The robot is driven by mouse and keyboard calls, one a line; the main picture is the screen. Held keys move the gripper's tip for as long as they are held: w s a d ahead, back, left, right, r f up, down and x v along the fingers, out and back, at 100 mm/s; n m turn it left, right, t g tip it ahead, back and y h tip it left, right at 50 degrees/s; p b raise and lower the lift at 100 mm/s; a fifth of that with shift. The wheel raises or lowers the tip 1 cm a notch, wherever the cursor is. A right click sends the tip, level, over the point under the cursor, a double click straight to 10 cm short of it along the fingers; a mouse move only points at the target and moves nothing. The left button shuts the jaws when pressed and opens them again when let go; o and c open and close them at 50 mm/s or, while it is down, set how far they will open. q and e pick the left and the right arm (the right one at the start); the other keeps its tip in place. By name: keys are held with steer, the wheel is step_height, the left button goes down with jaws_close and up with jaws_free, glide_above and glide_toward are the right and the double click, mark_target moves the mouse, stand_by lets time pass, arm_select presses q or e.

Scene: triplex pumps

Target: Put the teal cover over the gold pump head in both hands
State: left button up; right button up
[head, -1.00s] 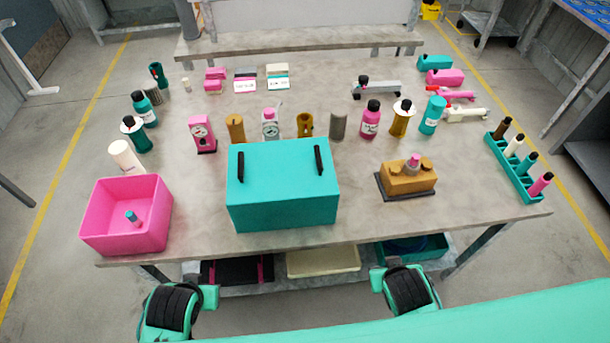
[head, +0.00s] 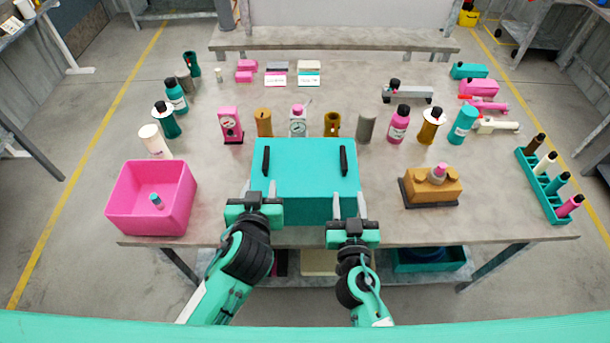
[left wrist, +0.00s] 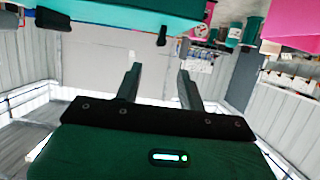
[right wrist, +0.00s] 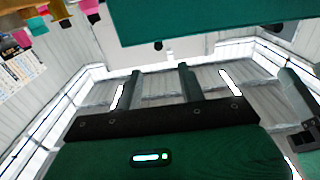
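The teal cover (head: 304,178) is a box with two black upright handles on its top, standing at the front middle of the table. The gold pump head (head: 434,187) sits on a dark base to its right, with a pink-and-grey piece on top. My left gripper (head: 255,192) is open and empty at the cover's front left. My right gripper (head: 349,205) is open and empty at its front right. The cover also shows at the top of the left wrist view (left wrist: 120,12) and the right wrist view (right wrist: 200,20). Both sets of fingers are apart, with nothing between them.
A pink bin (head: 150,198) with a small bottle inside stands at the left. A teal rack (head: 548,187) of bottles is at the right edge. Several gauges, bottles and cylinders stand in a row behind the cover. Table space between cover and pump head is clear.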

mark_target(265, 162)
arm_select(q)
steer(key=shift+w, duration=0.1)
arm_select(e)
steer(key=shift+w, duration=0.1)
arm_select(q)
steer(key=x, duration=1.3)
steer(key=shift+w+f, duration=0.2)
steer(key=shift+w, duration=0.1)
arm_select(e)
steer(key=w, duration=1.3)
steer(key=shift+w, duration=0.3)
arm_select(q)
jaws_close()
arm_select(e)
jaws_close()
arm_select(q)
steer(key=shift+r, duration=0.1)
